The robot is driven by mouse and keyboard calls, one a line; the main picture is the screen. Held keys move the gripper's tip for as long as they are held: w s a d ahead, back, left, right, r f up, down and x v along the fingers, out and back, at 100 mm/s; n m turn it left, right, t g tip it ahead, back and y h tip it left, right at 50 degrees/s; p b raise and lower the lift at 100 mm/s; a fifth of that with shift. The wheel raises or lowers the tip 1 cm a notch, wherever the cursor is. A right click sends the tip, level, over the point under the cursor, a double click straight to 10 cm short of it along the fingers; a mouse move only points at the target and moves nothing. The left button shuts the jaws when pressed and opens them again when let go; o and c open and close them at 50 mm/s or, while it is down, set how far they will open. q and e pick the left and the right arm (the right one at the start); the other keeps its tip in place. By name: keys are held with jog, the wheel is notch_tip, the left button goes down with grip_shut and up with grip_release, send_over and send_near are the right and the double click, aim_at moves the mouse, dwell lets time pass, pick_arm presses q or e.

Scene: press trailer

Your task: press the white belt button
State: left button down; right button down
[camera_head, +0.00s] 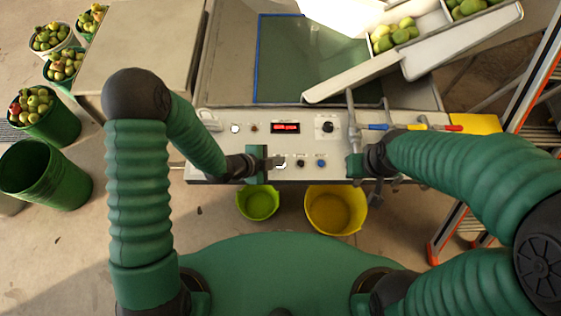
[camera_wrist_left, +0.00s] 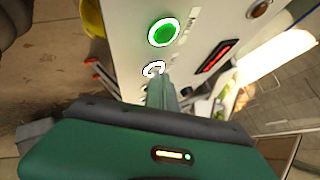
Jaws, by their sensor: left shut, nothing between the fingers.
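My left gripper (camera_head: 276,162) is shut, with its fingertips at a white button (camera_head: 281,163) in the lower row of the control panel (camera_head: 220,165). In the left wrist view the gripper's narrow tip (camera_wrist_left: 158,80) meets or nearly meets the white button (camera_wrist_left: 153,69) and partly covers it. I cannot tell whether they touch or whether the button is pushed in. A lit green button (camera_wrist_left: 163,32) shows beyond it there. My right gripper (camera_head: 360,166) is at the panel's front edge, right of the buttons; its fingers are unclear.
A green bucket (camera_head: 258,203) and a yellow bucket (camera_head: 336,210) stand below. An orange ladder (camera_head: 534,88) is at the right.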

pick_arm(q)
jog(key=shift+r+p, duration=0.6)
jog(key=shift+r, duration=0.2)
notch_tip(320, 180, up, 5)
jog(key=p, duration=0.4)
jog(key=shift+r, duration=0.1)
dwell(0.4)
